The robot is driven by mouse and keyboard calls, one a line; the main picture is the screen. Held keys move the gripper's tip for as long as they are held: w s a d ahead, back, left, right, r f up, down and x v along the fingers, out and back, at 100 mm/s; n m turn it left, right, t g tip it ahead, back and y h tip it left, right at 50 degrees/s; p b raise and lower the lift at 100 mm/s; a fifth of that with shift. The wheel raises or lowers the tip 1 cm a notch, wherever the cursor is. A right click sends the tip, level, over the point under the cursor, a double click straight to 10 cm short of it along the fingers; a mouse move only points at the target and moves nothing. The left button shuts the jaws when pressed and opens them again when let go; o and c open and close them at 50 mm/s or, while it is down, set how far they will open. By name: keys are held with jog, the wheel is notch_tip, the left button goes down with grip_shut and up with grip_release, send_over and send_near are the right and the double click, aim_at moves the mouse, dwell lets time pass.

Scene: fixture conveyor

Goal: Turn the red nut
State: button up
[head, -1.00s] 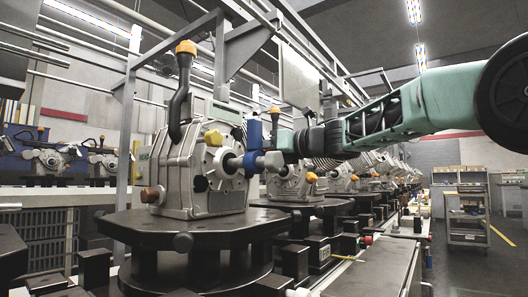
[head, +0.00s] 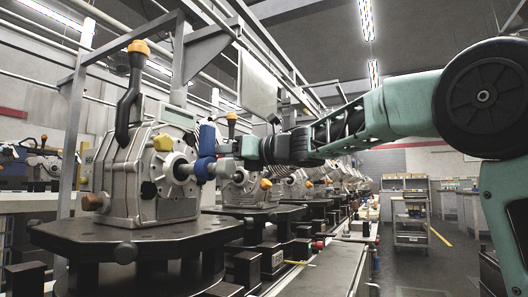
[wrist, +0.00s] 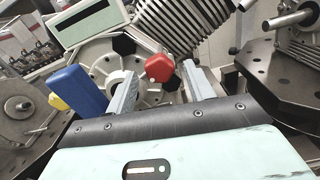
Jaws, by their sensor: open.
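The red nut (wrist: 159,68) shows in the wrist view as a faceted red knob near the round flange of a grey metal housing. My gripper (wrist: 158,77) is open, its two grey fingers on either side of the nut in the picture. I cannot tell whether the nut is at fingertip depth; no contact shows. In the head view, my gripper (head: 228,154) is at the right side of the grey gearbox housing (head: 145,178), close to its shaft and the blue part (head: 206,140). The nut cannot be made out in the head view.
The blue part (wrist: 76,89) stands close left of my gripper in the wrist view. The housing sits on a dark round fixture plate (head: 120,238). More fixtures with similar housings line up behind. A shelf cart (head: 410,222) stands on open floor at the right.

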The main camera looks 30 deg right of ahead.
jog(key=p+v, duration=0.1)
jog(key=v, duration=1.3)
jog(key=shift+s+d, duration=0.1)
jog(key=shift+s, duration=0.05)
